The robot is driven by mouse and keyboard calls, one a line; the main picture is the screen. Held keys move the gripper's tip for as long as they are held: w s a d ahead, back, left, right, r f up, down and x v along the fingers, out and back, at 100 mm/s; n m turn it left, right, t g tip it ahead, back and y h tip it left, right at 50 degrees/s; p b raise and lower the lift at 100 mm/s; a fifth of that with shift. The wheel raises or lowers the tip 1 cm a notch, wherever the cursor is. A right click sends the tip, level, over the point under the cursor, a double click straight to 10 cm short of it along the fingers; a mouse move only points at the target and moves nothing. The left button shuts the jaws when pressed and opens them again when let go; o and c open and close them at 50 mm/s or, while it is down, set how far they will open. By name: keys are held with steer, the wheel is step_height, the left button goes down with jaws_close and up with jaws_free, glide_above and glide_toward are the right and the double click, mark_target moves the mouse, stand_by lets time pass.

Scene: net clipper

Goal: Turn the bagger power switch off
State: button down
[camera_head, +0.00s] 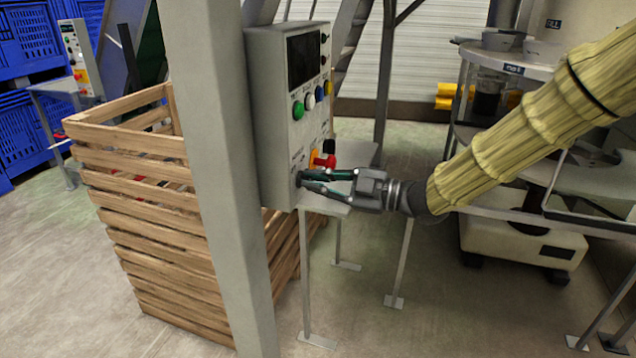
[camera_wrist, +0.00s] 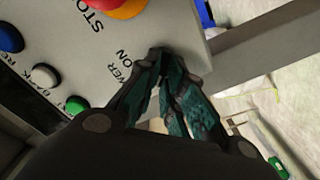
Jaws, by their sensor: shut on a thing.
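The bagger control box (camera_head: 268,120) is a grey panel with a dark screen, mounted on the post. My gripper (camera_head: 303,180) reaches in from the right, with its teal fingertips at the lower part of the box face. In the wrist view the fingers of my gripper (camera_wrist: 162,58) come together beside the printed words "POWER" and "ON". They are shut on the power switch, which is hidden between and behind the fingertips. Which way the switch is turned cannot be seen.
Green (camera_head: 298,110), white (camera_head: 310,102) and blue buttons sit above on the panel. A red-and-yellow stop button (camera_wrist: 122,8) is close to the fingers. A grey post (camera_head: 215,150) and a wooden crate (camera_head: 150,220) stand left; a metal stand is below.

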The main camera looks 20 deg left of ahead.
steer(key=c, duration=1.5)
jaws_free()
steer(key=shift+c, duration=0.2)
steer(key=shift+d, duration=0.1)
steer(key=d, duration=1.1)
steer(key=shift+s+d, duration=0.2)
steer(key=shift+d, duration=0.2)
